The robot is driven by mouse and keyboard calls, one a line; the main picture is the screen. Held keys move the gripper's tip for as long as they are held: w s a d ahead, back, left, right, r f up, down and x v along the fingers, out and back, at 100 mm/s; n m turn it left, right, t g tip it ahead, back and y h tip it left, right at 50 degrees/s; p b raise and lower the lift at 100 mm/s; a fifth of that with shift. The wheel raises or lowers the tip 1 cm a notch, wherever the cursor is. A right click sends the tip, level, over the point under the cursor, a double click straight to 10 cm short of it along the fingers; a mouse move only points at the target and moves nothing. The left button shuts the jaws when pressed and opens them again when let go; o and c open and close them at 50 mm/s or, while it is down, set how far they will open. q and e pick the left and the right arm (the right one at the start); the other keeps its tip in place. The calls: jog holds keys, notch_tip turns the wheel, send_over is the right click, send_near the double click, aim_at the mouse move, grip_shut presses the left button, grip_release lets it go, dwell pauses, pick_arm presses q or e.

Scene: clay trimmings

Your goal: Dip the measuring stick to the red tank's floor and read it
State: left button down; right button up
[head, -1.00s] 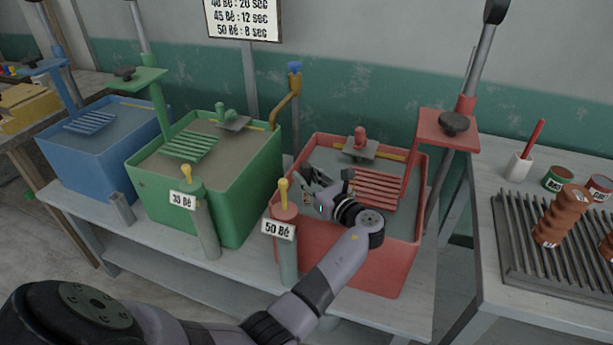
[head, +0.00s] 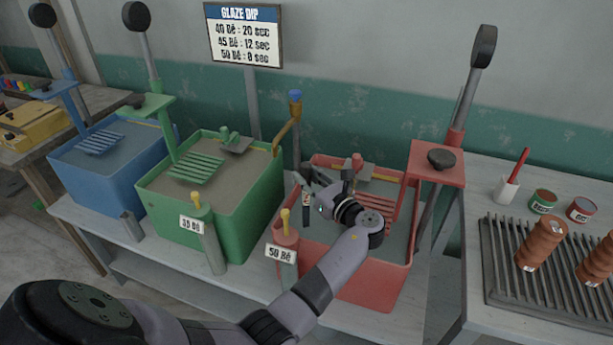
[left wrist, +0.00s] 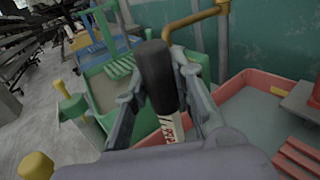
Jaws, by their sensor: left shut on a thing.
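The red tank (head: 391,279) stands on the bench in the head view, with greyish liquid inside. My left gripper (head: 308,187) is over its left part, shut on the measuring stick (head: 306,199). In the left wrist view the measuring stick (left wrist: 157,78) has a black handle and a pale lower part with dark and red marks, between the two fingers. The red rim lies to its right there. The stick's lower end is hidden, so I cannot tell how it stands to the liquid. My right gripper is not in view.
A red slatted rack (head: 381,207) hangs in the tank, under a lever arm at its right. The green tank (head: 235,232) and blue tank (head: 107,190) stand to the left. A "50 Bé" tube (head: 287,240) stands at the tank's front left. A ribbed rack (head: 500,262) holds brown pieces.

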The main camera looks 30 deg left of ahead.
pick_arm(q)
notch_tip(320, 180, up, 20)
jog(key=p, duration=1.2)
dwell(0.5)
